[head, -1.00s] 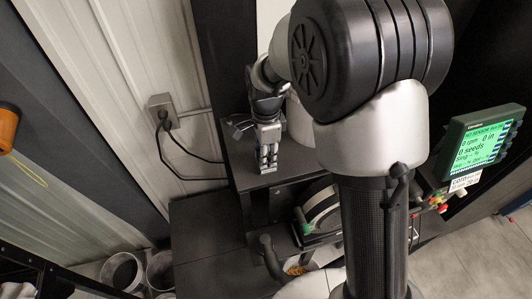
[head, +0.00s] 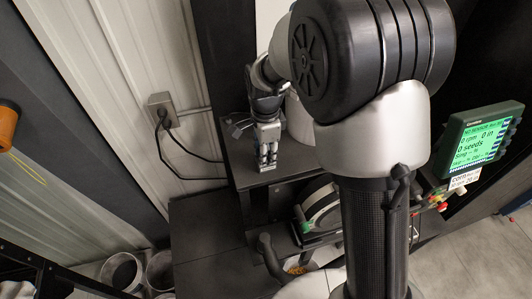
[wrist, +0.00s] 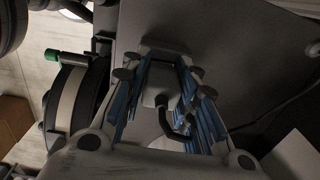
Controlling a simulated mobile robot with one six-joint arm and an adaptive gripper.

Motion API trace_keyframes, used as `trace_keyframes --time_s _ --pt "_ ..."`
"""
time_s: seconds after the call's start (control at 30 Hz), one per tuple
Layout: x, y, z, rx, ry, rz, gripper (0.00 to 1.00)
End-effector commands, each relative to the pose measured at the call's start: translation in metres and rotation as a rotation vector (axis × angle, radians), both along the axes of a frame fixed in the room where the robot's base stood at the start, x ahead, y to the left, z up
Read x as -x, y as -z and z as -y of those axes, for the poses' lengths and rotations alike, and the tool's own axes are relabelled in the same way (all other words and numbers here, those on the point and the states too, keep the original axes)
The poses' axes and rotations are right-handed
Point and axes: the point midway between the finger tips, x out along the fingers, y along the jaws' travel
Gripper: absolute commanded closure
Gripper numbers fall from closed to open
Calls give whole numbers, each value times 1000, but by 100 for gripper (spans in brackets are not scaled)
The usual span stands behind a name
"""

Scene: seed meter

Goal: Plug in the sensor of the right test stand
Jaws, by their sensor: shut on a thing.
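My gripper (head: 267,160) points down over the dark shelf of the test stand (head: 242,172) in the head view. In the wrist view my gripper (wrist: 160,72) has blue-padded fingers on both sides of a grey plug (wrist: 158,88) and is shut on it. A dark cable (wrist: 170,122) bends out of the plug. The fingers and my arm hide any socket, and I cannot tell whether the plug touches anything. The green-lit monitor (head: 478,142) at the right reads what looks like "NO SENSOR", with 0 rpm and 0 seeds.
The round seed meter (head: 318,207) sits below the shelf; it also shows at the left of the wrist view (wrist: 75,100). A wall outlet (head: 162,108) with black cords is to the left. Buckets (head: 121,272) stand on the floor at the lower left.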

Motion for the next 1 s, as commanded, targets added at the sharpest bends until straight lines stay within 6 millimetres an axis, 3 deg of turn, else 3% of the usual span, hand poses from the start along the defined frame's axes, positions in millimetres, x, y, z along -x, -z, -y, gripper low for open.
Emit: trace_keyframes --time_s 0.03,0.27,0.77,0.8,1.0 --pt "8 16 2 5 0 -25 92" --pt "7 19 1 5 0 -24 91" --pt "7 23 1 5 1 -24 100" --pt "7 23 1 5 1 -24 71" --pt "7 23 1 5 1 -25 58"
